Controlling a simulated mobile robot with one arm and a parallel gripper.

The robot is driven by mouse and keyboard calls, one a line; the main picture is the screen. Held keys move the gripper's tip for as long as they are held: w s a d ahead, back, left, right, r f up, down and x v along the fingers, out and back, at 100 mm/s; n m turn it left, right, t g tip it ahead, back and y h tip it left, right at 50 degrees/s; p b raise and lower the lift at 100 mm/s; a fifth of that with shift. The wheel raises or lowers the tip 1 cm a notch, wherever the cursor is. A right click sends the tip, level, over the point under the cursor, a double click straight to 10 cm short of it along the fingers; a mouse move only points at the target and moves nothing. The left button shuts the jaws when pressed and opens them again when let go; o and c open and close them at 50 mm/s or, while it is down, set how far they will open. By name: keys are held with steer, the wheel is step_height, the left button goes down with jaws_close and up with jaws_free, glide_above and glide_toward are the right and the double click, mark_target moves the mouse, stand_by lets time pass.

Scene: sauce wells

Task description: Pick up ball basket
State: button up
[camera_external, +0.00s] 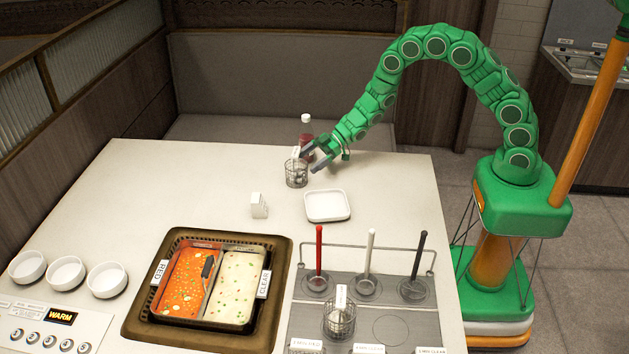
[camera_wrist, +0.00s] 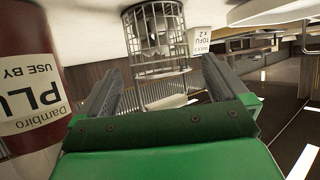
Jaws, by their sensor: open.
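A wire basket (camera_external: 297,178) with pale round pieces in it stands on the table near the back, and a white tag shows at its top. In the wrist view the wire basket (camera_wrist: 155,38) appears upside down, beyond and between my fingers, with a grey-white ball inside. My gripper (camera_external: 309,161) is open, just right of the basket's upper part; its two fingers (camera_wrist: 160,68) also show in the wrist view with nothing gripped. I cannot tell whether a finger touches the basket. A second wire basket (camera_external: 340,321) with a white tag stands at the front right.
A red bottle (camera_external: 306,130) with a white cap stands close behind my gripper; its label (camera_wrist: 35,100) shows in the wrist view. A square white dish (camera_external: 327,217) and small white block (camera_external: 259,212) are nearby. A two-part soup pan (camera_external: 283,250) is in front.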

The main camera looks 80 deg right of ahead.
mark_target(295, 170)
steer(key=shift+x, duration=3.25)
steer(key=shift+d, duration=0.1)
steer(key=c, duration=1)
